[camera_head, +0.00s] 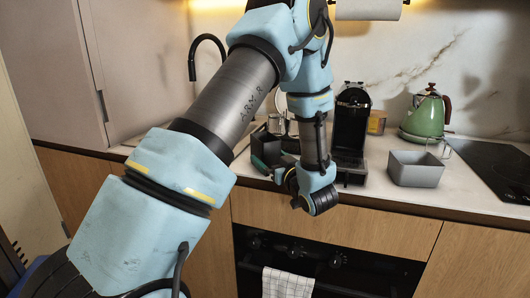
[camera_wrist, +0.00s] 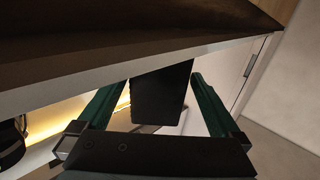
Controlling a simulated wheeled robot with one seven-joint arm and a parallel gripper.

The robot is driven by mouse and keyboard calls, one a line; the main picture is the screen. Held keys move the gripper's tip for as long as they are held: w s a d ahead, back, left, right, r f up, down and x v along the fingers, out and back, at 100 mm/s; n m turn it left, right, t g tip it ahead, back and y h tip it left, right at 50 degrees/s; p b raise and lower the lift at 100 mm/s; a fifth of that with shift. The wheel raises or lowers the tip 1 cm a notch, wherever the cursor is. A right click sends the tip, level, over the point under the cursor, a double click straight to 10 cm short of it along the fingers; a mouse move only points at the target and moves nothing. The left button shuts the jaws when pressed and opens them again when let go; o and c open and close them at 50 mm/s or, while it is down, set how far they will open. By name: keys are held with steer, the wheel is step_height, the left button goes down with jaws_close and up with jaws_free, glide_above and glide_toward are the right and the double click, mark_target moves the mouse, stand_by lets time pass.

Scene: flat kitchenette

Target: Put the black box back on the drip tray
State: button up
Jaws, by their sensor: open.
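The black box (camera_head: 266,147) stands on the counter, left of the black coffee machine (camera_head: 351,118), partly hidden behind my gripper. The drip tray (camera_head: 349,166) is the low black base at the front of the coffee machine; nothing is seen on it. My gripper (camera_head: 268,166) is low over the counter at the box, its green fingers pointing left. In the wrist view my gripper (camera_wrist: 161,82) is open, with one green finger on each side of the black box (camera_wrist: 161,100). Gaps show beside the box, so the fingers do not look closed on it.
A grey open bin (camera_head: 416,175) stands right of the coffee machine, with a green kettle (camera_head: 426,116) behind it. A black cooktop (camera_head: 507,175) is at the far right. A black faucet (camera_head: 192,65) rises at the left. The counter's front edge runs just below my wrist.

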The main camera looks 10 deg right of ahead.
steer(key=p+x, duration=0.1)
steer(key=x, duration=0.2)
steer(key=shift+w, duration=0.3)
steer(key=c, duration=1.4)
steer(key=shift+r, duration=0.1)
